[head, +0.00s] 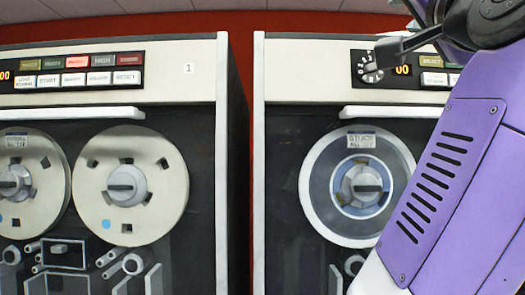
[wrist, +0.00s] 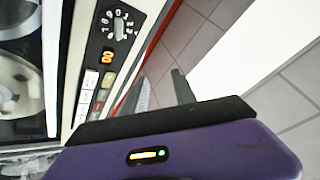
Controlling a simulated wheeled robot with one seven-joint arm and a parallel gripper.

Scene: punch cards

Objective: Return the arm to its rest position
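My purple arm fills the right side of the head view. My gripper (head: 408,28) is at the top right, with two dark fingers apart and nothing seen between them. The lower finger overlaps the edge of a numbered dial (head: 370,66) on the right tape cabinet. Part of the right cabinet is hidden behind my arm.
The right tape cabinet (head: 300,75) and the left tape cabinet (head: 120,100) stand side by side with a narrow gap. Each has a button row and tape reels. A red wall (head: 240,25) is behind.

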